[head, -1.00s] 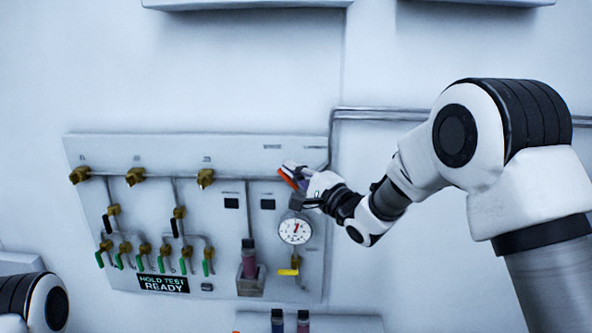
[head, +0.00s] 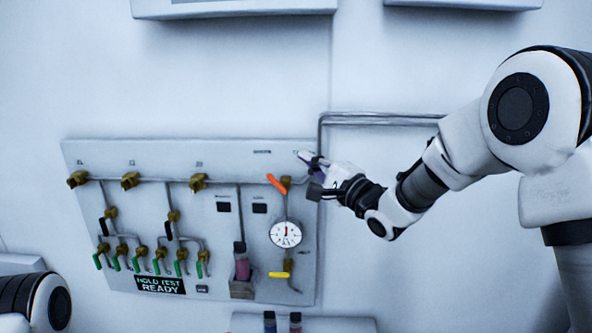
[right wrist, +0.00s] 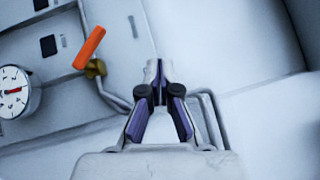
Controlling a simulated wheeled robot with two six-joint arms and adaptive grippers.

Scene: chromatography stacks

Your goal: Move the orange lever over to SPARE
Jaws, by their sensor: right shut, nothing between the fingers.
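The orange lever (head: 277,184) is on a brass valve at the upper right of the wall panel. In the head view its free end points up and left, towards a small label that is too small to read. The lever also shows in the right wrist view (right wrist: 90,48), apart from the fingers. My right gripper (head: 306,158) is shut and empty, to the right of the lever near the panel's right edge. Its closed fingertips show in the right wrist view (right wrist: 158,68). A second small label beside the gripper is partly covered. My left gripper is out of view.
Below the lever are a round gauge (head: 286,234) and a yellow handle (head: 279,275). A pipe (head: 380,120) runs along the wall at right.

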